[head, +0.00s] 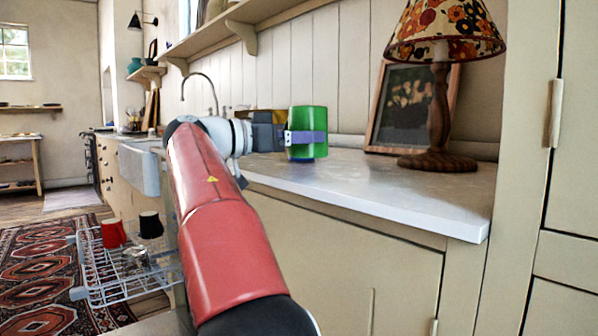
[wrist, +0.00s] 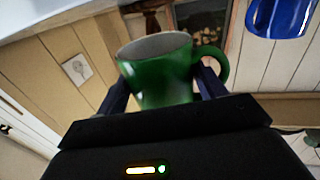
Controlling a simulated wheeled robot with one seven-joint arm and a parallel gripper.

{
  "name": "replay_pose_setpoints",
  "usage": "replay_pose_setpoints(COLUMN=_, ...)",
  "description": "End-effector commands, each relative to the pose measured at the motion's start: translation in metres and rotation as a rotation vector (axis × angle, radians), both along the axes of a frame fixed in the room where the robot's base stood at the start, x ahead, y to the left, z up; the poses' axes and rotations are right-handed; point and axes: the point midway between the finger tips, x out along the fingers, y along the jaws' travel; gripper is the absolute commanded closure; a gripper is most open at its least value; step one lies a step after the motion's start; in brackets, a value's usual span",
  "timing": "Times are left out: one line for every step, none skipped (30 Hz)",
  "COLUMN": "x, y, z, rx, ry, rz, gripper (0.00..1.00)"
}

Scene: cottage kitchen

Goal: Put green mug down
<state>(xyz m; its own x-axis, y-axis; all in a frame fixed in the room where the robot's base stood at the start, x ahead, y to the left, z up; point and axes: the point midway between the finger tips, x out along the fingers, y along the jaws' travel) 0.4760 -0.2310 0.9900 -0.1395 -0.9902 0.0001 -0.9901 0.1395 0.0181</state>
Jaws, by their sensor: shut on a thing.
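The green mug (head: 307,120) is held upright by my gripper (head: 303,138), which is shut on it at the near end of the counter run. The mug is at or a little above the pale worktop (head: 390,192); I cannot tell whether its base touches. In the wrist view the green mug (wrist: 160,72) sits between my two dark fingers, its handle to the right and its opening showing. A blue object, seemingly a mug (wrist: 280,18), is at the top right there. A blue sliver shows just below the green mug in the head view.
A lamp (head: 437,95) and a framed picture (head: 408,108) stand on the worktop to the right. The worktop in front of them is clear. A wire rack (head: 130,285) holding a red cup (head: 113,234) and a black cup (head: 150,225) is at lower left.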

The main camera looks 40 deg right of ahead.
Motion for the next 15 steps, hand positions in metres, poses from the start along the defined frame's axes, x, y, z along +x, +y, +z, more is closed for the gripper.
replay_pose_setpoints(x=-0.001, y=0.000, z=-0.003, rx=-0.001, ry=-0.001, rz=0.000, gripper=0.62)
replay_pose_setpoints(x=-0.001, y=0.000, z=-0.006, rx=-0.001, ry=0.000, rz=0.000, gripper=0.62)
replay_pose_setpoints(x=-0.001, y=0.000, z=-0.011, rx=-0.001, ry=0.000, rz=0.000, gripper=0.62)
replay_pose_setpoints(x=-0.001, y=0.000, z=-0.016, rx=-0.001, ry=0.001, rz=0.001, gripper=0.62)
replay_pose_setpoints(x=0.000, y=0.000, z=-0.021, rx=-0.001, ry=0.002, rz=0.001, gripper=0.62)
replay_pose_setpoints(x=0.000, y=0.000, z=-0.027, rx=0.000, ry=0.002, rz=0.001, gripper=0.62)
replay_pose_setpoints(x=0.000, y=0.000, z=-0.032, rx=0.000, ry=0.001, rz=0.001, gripper=0.62)
replay_pose_setpoints(x=0.000, y=0.000, z=-0.035, rx=0.000, ry=0.002, rz=0.001, gripper=0.62)
replay_pose_setpoints(x=-0.001, y=0.000, z=-0.038, rx=0.000, ry=0.000, rz=0.001, gripper=0.62)
replay_pose_setpoints(x=-0.001, y=0.000, z=-0.039, rx=0.000, ry=-0.001, rz=0.001, gripper=0.62)
replay_pose_setpoints(x=-0.001, y=0.000, z=-0.040, rx=0.000, ry=-0.001, rz=0.001, gripper=0.62)
replay_pose_setpoints(x=-0.001, y=0.000, z=-0.040, rx=0.000, ry=-0.002, rz=0.001, gripper=0.62)
replay_pose_setpoints(x=-0.001, y=0.000, z=-0.040, rx=-0.001, ry=-0.002, rz=0.001, gripper=0.62)
replay_pose_setpoints(x=0.000, y=0.000, z=-0.039, rx=-0.001, ry=-0.002, rz=0.001, gripper=0.62)
replay_pose_setpoints(x=0.000, y=0.000, z=-0.039, rx=-0.001, ry=-0.002, rz=0.001, gripper=0.62)
